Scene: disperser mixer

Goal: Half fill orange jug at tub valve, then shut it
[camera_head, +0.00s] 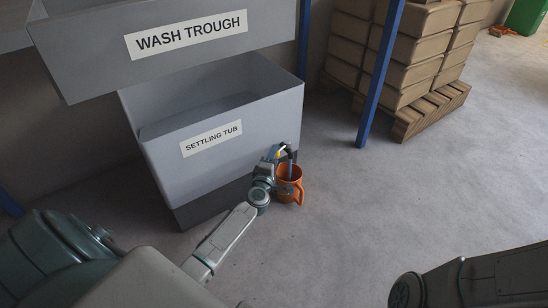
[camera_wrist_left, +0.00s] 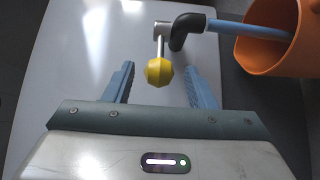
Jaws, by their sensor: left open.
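The settling tub (camera_head: 215,160) stands below the wash trough, with its valve at the lower right front corner. The valve has a yellow knob (camera_wrist_left: 158,72) on a metal stem and a black bent spout (camera_wrist_left: 186,30). A blue stream (camera_wrist_left: 250,31) runs from the spout into the orange jug (camera_head: 289,187). The jug also shows in the left wrist view (camera_wrist_left: 262,58); its liquid level is hidden. My left gripper (camera_head: 279,153) is open, its fingers on either side of the knob in the wrist view (camera_wrist_left: 160,69), apart from it. My right gripper is out of view.
The wash trough (camera_head: 180,65) overhangs the tub. A blue post (camera_head: 380,75) stands to the right, before stacked tan sacks (camera_head: 408,65) on a wooden pallet (camera_head: 430,110). The grey floor right of the jug is clear.

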